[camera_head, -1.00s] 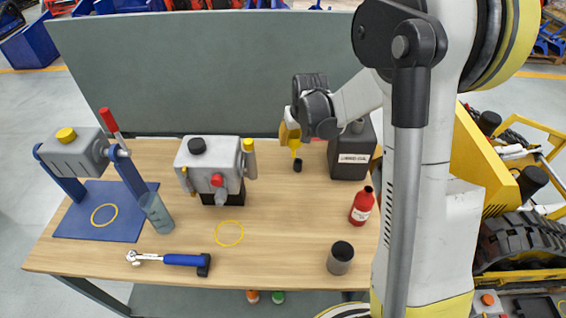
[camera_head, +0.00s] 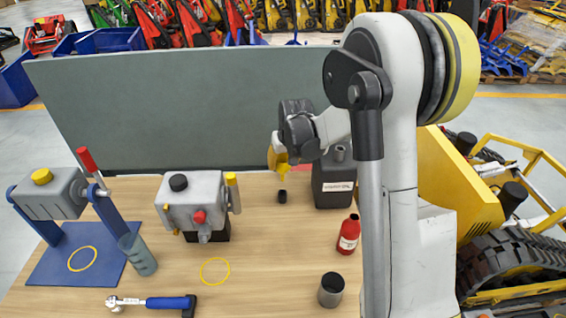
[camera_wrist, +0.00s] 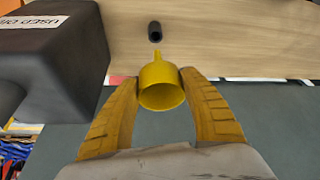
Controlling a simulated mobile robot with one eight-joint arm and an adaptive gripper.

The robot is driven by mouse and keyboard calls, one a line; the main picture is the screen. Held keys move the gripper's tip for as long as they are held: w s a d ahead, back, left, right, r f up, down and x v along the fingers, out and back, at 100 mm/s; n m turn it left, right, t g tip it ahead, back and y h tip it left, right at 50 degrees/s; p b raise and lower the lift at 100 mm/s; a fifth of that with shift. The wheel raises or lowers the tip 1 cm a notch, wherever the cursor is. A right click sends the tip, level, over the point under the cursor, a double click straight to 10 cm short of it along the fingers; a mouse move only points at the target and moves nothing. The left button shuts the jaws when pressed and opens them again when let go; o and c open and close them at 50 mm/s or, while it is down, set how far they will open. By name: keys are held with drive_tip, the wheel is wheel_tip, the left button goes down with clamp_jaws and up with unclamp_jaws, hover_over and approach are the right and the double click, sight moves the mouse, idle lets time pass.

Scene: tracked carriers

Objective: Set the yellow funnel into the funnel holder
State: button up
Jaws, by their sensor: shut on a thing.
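The yellow funnel (camera_wrist: 162,88) is held between the two yellow fingers of my gripper (camera_wrist: 158,80), its wide mouth toward the wrist camera and its spout pointing away. In the head view my gripper (camera_head: 279,156) is above the back of the workbench, with the funnel partly hidden by the fingers and wrist. A small black upright tube (camera_head: 282,196), which looks like the funnel holder, stands on the bench just below. It also shows in the wrist view (camera_wrist: 155,32), just beyond the spout tip and apart from it.
A dark used-oil canister (camera_head: 334,178) stands close right of the tube. A red bottle (camera_head: 349,234) and a grey can (camera_head: 331,290) are nearer. A grey machine (camera_head: 193,200), a blue-based stand (camera_head: 50,200) and a wrench (camera_head: 150,302) lie left. A grey panel (camera_head: 180,110) rises behind.

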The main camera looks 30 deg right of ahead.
drive_tip(key=shift+f+b, duration=3.2)
drive_tip(key=shift+f, duration=1.1)
drive_tip(key=o, duration=1.3)
drive_tip(key=shift+r, duration=0.15)
drive_tip(key=v, duration=1.1)
drive_tip(key=shift+s+r, duration=0.2)
drive_tip(key=shift+r, duration=0.15)
